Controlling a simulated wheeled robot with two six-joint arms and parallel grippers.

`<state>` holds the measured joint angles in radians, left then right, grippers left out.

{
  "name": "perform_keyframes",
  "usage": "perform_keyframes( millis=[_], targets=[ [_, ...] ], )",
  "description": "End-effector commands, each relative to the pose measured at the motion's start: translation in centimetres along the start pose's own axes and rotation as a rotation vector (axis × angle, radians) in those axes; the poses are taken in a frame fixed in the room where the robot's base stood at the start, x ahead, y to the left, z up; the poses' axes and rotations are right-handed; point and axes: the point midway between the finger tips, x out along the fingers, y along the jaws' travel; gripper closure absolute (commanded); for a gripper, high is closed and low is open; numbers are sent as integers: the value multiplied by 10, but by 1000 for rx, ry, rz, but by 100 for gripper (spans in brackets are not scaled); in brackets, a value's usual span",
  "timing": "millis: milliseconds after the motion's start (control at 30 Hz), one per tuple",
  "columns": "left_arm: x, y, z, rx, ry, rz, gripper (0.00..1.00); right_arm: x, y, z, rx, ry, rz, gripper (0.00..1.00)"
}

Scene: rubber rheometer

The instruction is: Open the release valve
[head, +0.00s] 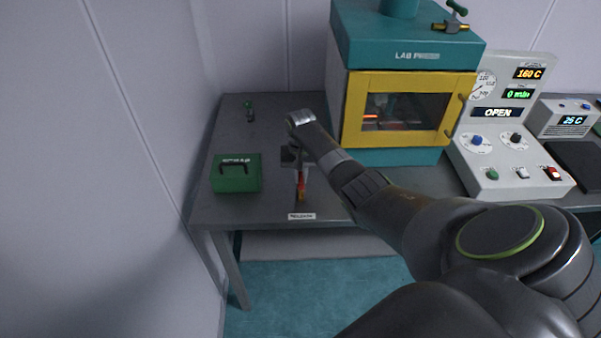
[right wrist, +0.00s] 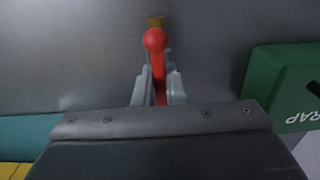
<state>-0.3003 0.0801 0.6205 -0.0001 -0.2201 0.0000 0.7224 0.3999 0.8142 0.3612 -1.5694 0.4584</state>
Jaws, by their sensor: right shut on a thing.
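The release valve has a red lever (head: 300,186) and stands near the front edge of the bench, behind a small white label (head: 301,216). My right gripper (head: 297,168) reaches down over the valve from behind. In the right wrist view its two pale fingers (right wrist: 158,92) are shut on the red lever, one on each side. The valve's base is mostly hidden by the gripper. My left gripper is not in view.
A green box (head: 236,178) sits left of the valve. The teal and yellow lab press (head: 394,160) is at right, beside a control panel (head: 505,145) reading OPEN. The bench (head: 225,212) is clear around the box.

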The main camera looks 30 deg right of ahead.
Motion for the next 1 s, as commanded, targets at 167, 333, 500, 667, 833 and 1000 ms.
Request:
perform_keyframes(
  millis=[167, 333, 500, 667, 833, 1000],
  targets=[
    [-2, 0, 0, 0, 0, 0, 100, -1, 0, 0, -29, 2, -1, 100],
    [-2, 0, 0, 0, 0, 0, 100, -1, 0, -1, -34, 2, -1, 100],
    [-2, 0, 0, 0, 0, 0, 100, -1, 0, -1, -33, 3, -1, 100],
    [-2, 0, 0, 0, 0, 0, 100, -1, 0, -1, -32, 3, -1, 73],
    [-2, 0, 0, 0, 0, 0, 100, 0, 0, 0, -31, 2, 0, 67],
    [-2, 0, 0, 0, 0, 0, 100, -1, 0, 0, -30, 2, 0, 67]
  ],
)
